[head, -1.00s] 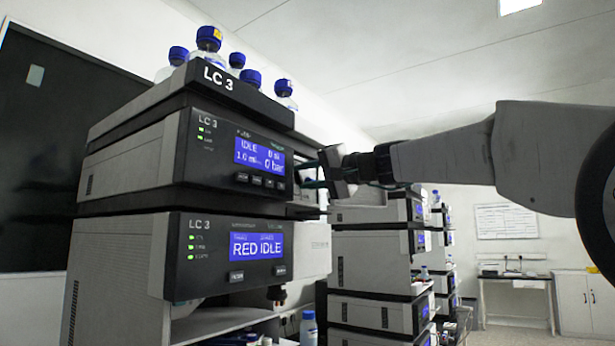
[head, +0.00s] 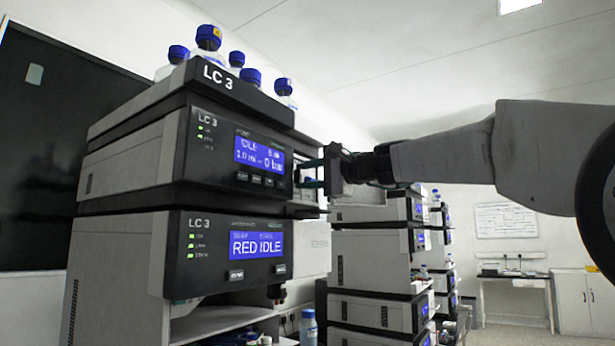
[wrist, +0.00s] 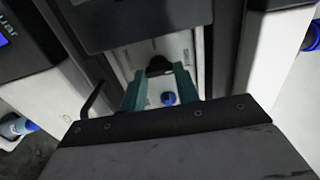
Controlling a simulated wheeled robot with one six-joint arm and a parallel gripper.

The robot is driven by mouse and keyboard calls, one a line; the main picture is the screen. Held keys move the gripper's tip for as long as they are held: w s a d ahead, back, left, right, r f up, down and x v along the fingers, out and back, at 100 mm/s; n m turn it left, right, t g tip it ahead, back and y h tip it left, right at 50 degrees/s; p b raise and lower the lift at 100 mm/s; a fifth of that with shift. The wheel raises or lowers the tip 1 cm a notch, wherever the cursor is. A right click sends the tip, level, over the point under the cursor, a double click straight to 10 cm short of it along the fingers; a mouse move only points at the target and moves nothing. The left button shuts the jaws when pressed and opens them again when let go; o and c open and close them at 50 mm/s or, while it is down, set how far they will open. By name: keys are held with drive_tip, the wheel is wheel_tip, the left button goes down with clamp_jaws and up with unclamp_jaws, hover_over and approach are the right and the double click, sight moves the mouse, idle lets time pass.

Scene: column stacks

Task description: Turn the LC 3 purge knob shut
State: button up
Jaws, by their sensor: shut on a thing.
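The upper LC 3 module (head: 222,128), a pump unit, has a lit blue display (head: 259,156) reading IDLE and 0 bar. My gripper (head: 303,175) reaches in from the right at the recess beside this display. In the wrist view, its two teal fingers (wrist: 160,72) are shut on a dark, rounded knob (wrist: 158,66) on the pale recess panel. The knob is mostly hidden between the fingertips, and its marking cannot be read. In the head view my gripper hides the knob.
Blue-capped bottles (head: 208,42) stand on the stack's top. The lower LC 3 module (head: 205,262) reads RED IDLE. Other stacks (head: 375,260) stand behind my gripper. The room to the right is open.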

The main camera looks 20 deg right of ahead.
idle(0.3)
drive_tip(key=o, duration=1)
drive_tip(key=shift+d, duration=0.1)
drive_tip(key=v, duration=0.7)
drive_tip(key=shift+s+d, duration=0.2)
drive_tip(key=shift+s, duration=0.1)
